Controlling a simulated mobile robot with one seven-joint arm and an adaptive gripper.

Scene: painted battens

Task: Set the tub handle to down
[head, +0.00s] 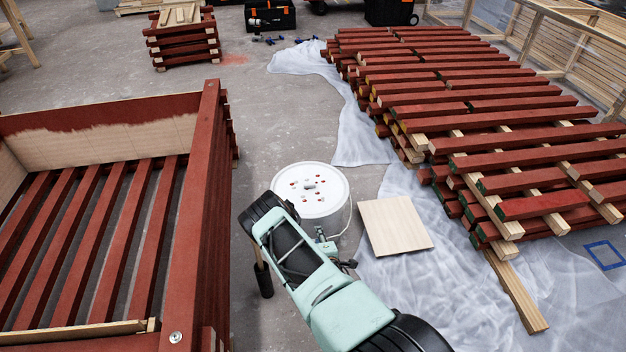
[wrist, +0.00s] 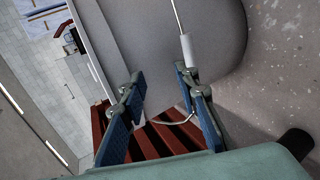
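The tub (head: 322,200) is white, with a lid marked by red spots, and stands on the concrete floor in the middle of the head view. Its thin wire handle (head: 350,217) shows at the tub's right side; its exact tilt is hard to tell. In the wrist view the tub wall (wrist: 225,30) is grey and close. The handle's white grip (wrist: 189,57) sits beside the right fingertip; contact cannot be told. My gripper (wrist: 160,78) is open, with a clear gap between its blue-padded fingers. My arm partly covers the tub's near side in the head view.
A red-painted slatted crate (head: 205,200) stands to the left. A plywood square (head: 395,226) lies right of the tub. Stacked red battens (head: 510,160) fill the right, over plastic sheeting (head: 400,290). A black cylinder on a stick (head: 265,283) is near my arm.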

